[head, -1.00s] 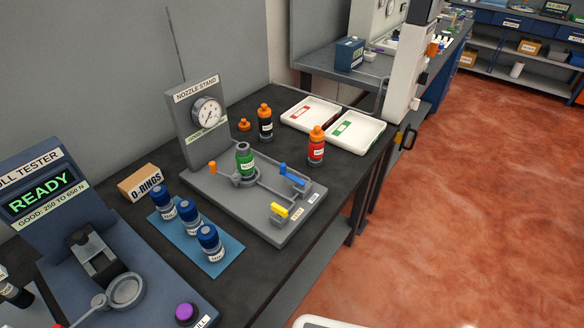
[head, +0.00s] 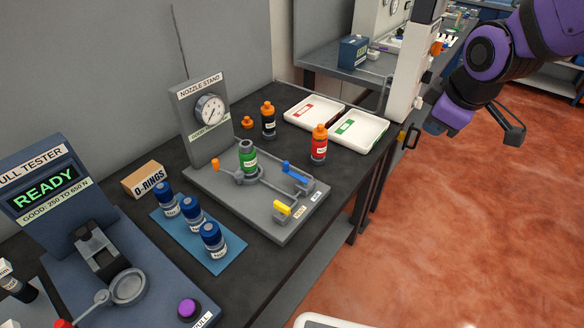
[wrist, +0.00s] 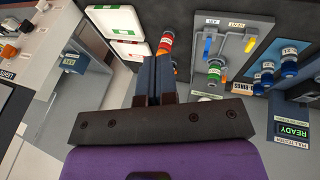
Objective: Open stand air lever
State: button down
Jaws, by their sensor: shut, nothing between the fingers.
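The nozzle stand (head: 205,140) is a grey panel with a round gauge and a flat base plate (head: 268,218) on the dark bench. A blue lever (head: 294,173) and a yellow lever (head: 284,208) sit on pipes on the plate; they also show in the wrist view, blue (wrist: 208,45) and yellow (wrist: 250,43). Small labels lie at the plate's edge, hard to read. A green bottle (head: 247,160) stands in the plate's holder. My gripper (head: 434,128) is shut and empty, to the right of the stand, beyond the bench edge; its fingers (wrist: 152,82) touch in the wrist view.
A red bottle (head: 319,144) with an orange cap stands beside the plate, on my gripper's side. White trays (head: 362,143) lie behind it. Blue-capped bottles (head: 212,240) stand on a blue mat at the front left. The floor right of the bench is clear.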

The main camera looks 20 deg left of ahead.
jog(key=a+f+n+g+y, duration=0.1)
jog(key=a+f+n, duration=0.3)
jog(key=a+f, duration=0.4)
jog(key=a+f+n+g+y, duration=0.1)
jog(key=a+f+n+y, duration=0.3)
jog(key=a, duration=0.9)
notch_tip(320, 180, down, 4)
jog(key=shift+w+r+n+g, duration=0.15)
jog(key=shift+w+n+g, duration=0.25)
jog(key=shift+n, duration=0.4)
jog(key=shift+d, duration=0.1)
jog(key=x, duration=1)
jog(key=shift+w+r, duration=0.1)
jog(key=shift+w+a, duration=0.8)
jog(key=shift+w, duration=0.25)
jog(key=shift+w+a, duration=0.5)
jog(key=shift+w, duration=0.15)
